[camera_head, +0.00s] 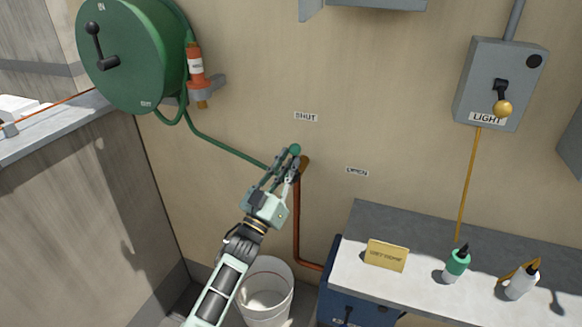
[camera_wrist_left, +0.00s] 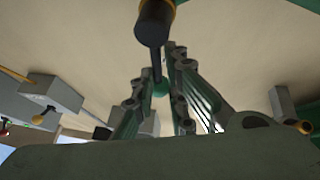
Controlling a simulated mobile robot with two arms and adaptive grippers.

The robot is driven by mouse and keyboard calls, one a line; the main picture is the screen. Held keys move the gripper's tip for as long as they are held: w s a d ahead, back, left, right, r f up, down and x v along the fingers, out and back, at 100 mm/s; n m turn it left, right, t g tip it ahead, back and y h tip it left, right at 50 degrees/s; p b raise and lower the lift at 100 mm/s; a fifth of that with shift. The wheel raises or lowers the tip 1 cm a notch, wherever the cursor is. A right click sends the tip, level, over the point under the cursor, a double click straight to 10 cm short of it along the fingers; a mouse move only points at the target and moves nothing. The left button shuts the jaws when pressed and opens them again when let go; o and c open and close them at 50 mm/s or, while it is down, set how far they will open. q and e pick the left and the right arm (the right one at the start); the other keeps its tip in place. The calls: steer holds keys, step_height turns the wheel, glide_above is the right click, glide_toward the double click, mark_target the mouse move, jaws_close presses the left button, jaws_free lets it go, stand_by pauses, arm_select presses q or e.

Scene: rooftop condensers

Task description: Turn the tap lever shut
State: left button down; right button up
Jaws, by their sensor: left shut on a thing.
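The tap lever's green knob (camera_head: 295,149) shows just beyond my left gripper's fingertips, below the white SHUT label (camera_head: 306,117) and up and left of the OPEN label (camera_head: 357,171). The brown tap body (camera_head: 304,161) sits beside the fingertips, atop a copper pipe (camera_head: 297,220). My left gripper (camera_head: 286,168) is shut on the lever; its fingers hide most of the stem. In the left wrist view, the green knob (camera_wrist_left: 161,88) and the dark stem (camera_wrist_left: 156,62) show between the two fingers. My right gripper is in neither view.
A green hose reel (camera_head: 135,55) hangs at upper left, its hose running toward the tap. A white bucket (camera_head: 266,290) stands below. A counter (camera_head: 420,285) with two bottles is at right, under a grey light-switch box (camera_head: 500,80).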

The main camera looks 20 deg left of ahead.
arm_select(q)
steer(key=shift+a+r, duration=0.25)
steer(key=shift+r, duration=0.25)
steer(key=c, duration=1.8)
jaws_free()
steer(key=shift+w+a+f, duration=0.1)
steer(key=v, duration=1.2)
steer(key=shift+f, duration=0.1)
